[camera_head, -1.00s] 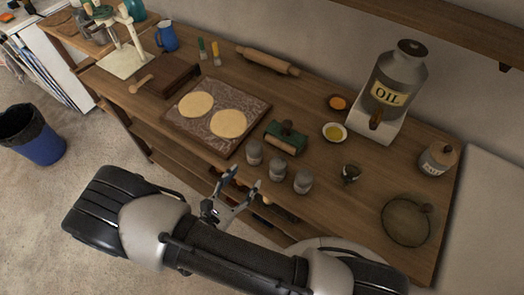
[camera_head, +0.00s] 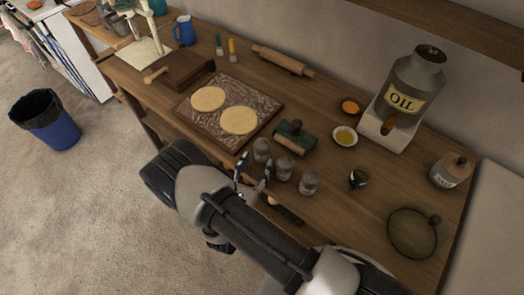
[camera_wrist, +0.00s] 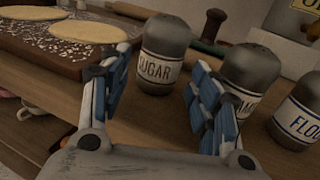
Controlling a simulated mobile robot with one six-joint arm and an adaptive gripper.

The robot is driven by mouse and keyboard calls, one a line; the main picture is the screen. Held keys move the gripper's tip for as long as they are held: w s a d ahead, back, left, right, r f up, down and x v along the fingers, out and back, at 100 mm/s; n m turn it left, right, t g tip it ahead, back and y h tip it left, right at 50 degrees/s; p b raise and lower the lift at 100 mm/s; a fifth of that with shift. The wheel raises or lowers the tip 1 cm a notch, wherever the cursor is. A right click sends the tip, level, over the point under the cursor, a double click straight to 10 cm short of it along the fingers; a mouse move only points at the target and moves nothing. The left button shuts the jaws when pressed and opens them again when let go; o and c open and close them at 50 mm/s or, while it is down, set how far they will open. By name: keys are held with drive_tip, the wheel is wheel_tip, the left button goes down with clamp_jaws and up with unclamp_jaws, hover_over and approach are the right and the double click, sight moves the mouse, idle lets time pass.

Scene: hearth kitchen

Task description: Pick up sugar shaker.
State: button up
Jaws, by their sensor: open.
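The sugar shaker (camera_wrist: 163,55) is a grey metal shaker with a cream label reading SUGAR. It stands upright on the wooden table in the wrist view, ahead of and between my open fingers. My gripper (camera_wrist: 155,95) is open and empty, with blue pads on its fingers. In the head view my gripper (camera_head: 253,174) is at the table's front edge, close in front of the leftmost of three shakers, which is the sugar shaker (camera_head: 262,151). My right finger covers a little of the space between it and the middle shaker.
The middle shaker (camera_wrist: 247,75), its label partly hidden, and the flour shaker (camera_wrist: 300,112) stand close on the right. A floured board (camera_head: 255,97) with two dough rounds (camera_head: 239,121) lies to the left. A green roller-like tool (camera_head: 294,138) lies behind the shakers.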

sight(259, 157)
drive_tip(key=x, duration=0.3)
drive_tip(key=b+x, duration=0.1)
drive_tip(key=x, duration=0.1)
drive_tip(key=shift+w+d+r, duration=0.2)
drive_tip(key=shift+w+r, duration=0.1)
drive_tip(key=shift+c, duration=0.6)
drive_tip(key=c, duration=0.8)
